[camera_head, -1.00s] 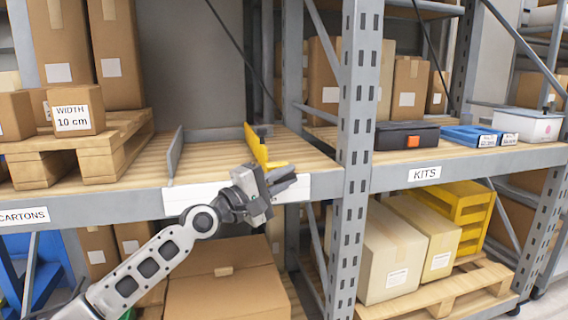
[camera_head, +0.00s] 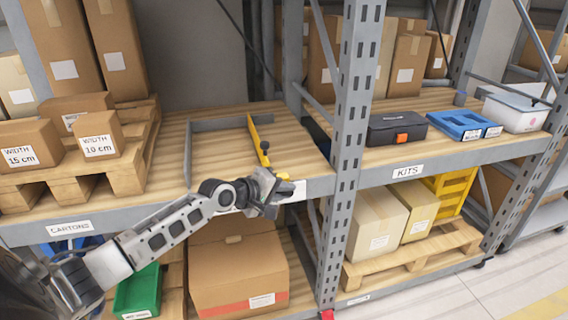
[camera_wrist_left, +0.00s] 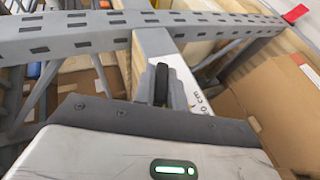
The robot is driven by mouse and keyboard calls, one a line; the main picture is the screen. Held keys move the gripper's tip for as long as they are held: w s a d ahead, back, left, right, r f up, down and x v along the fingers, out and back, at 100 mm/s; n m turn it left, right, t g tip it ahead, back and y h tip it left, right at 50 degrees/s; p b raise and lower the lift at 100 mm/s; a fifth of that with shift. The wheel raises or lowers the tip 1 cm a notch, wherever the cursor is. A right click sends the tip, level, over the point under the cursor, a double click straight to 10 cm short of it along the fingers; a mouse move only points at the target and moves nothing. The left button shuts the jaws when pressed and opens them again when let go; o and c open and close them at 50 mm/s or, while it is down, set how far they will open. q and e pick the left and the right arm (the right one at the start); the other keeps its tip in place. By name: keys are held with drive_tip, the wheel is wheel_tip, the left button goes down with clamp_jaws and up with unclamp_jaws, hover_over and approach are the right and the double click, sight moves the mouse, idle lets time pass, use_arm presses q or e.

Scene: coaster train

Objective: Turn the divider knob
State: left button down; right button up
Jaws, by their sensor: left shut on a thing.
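A yellow divider (camera_head: 256,137) stands on the left shelf, running from back to front, with a black piece (camera_head: 265,147) near its front end and a yellow foot at the shelf's edge. My left gripper (camera_head: 283,190) is at the front edge of the shelf, just below this foot, and is shut on the divider knob. In the left wrist view a dark upright knob (camera_wrist_left: 160,84) shows between the jaws, in front of a white scale strip (camera_wrist_left: 152,42) with "cm" print. The gripper body hides part of the knob, so its turn angle is unclear. My right gripper is out of view.
A grey rack upright (camera_head: 349,130) stands close to the right of my gripper. A wooden pallet (camera_head: 125,178) with cartons is on the left. A large carton (camera_head: 235,275) and a green bin (camera_head: 138,293) are below my arm.

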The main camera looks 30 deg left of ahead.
use_arm(q)
drive_tip(key=r+g+p, duration=0.1)
drive_tip(key=p, duration=0.2)
drive_tip(key=shift+w+r+y, duration=0.1)
drive_tip(key=shift+r+y, duration=0.05)
drive_tip(key=shift+y, duration=0.25)
drive_tip(key=shift+f+m+g+y+p, duration=0.25)
drive_tip(key=shift+m+g+y+p, duration=0.2)
drive_tip(key=shift+g+p, duration=0.5)
drive_tip(key=shift+f+m+g+y, duration=0.25)
drive_tip(key=shift+m+g+y, duration=0.1)
drive_tip(key=shift+g+y, duration=0.75)
drive_tip(key=shift+m+g+y, duration=0.4)
drive_tip(key=shift+g+y, duration=0.85)
drive_tip(key=shift+g, duration=0.5)
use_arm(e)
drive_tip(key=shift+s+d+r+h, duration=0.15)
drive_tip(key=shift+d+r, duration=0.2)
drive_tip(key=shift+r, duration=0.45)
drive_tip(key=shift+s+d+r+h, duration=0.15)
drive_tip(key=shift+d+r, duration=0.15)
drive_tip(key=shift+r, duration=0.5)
use_arm(q)
drive_tip(key=c, duration=1.4)
unclamp_jaws()
drive_tip(key=shift+f, duration=0.1)
drive_tip(key=shift+c, duration=0.2)
